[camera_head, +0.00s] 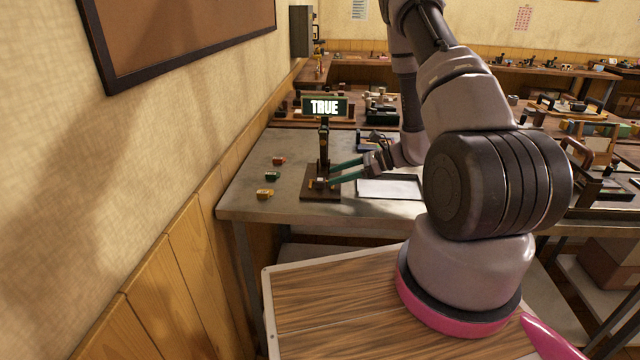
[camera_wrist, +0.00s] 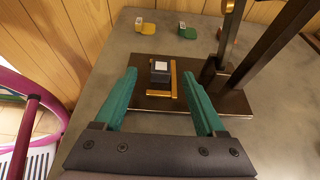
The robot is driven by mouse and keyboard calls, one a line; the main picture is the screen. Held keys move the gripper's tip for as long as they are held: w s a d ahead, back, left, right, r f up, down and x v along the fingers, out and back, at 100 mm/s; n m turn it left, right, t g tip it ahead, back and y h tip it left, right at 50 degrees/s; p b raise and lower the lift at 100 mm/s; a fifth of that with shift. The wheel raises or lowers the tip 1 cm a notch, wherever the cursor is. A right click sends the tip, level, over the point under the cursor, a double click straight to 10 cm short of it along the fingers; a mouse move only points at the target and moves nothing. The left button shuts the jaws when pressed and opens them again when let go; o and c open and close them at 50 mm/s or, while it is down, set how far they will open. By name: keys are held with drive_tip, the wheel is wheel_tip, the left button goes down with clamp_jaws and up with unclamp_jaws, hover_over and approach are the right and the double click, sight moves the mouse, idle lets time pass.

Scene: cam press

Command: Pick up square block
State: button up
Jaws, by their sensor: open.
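A small dark square block with a white top (camera_wrist: 160,68) sits on the dark brown base plate (camera_wrist: 232,102) of the cam press, beside a gold L-shaped bracket (camera_wrist: 174,85). In the head view the block (camera_head: 319,183) is tiny, on the press base (camera_head: 320,196). My gripper (camera_wrist: 159,76) has teal fingers spread wide, one on each side of the block in the wrist picture, and holds nothing. In the head view my gripper (camera_head: 331,173) reaches in from the right at the press. I cannot tell how far above the block the fingertips are.
The press column (camera_head: 324,145) stands behind the block, below a "TRUE" sign (camera_head: 324,107). Red (camera_head: 278,160), green (camera_head: 272,176) and yellow (camera_head: 264,194) small pieces lie to the left. A white tray (camera_head: 389,188) lies to the right. The front left table is clear.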

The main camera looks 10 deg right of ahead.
sight(323, 180)
drive_tip(key=x, duration=0.4)
drive_tip(key=shift+w+a+f, duration=0.1)
drive_tip(key=shift+f, duration=0.15)
clamp_jaws()
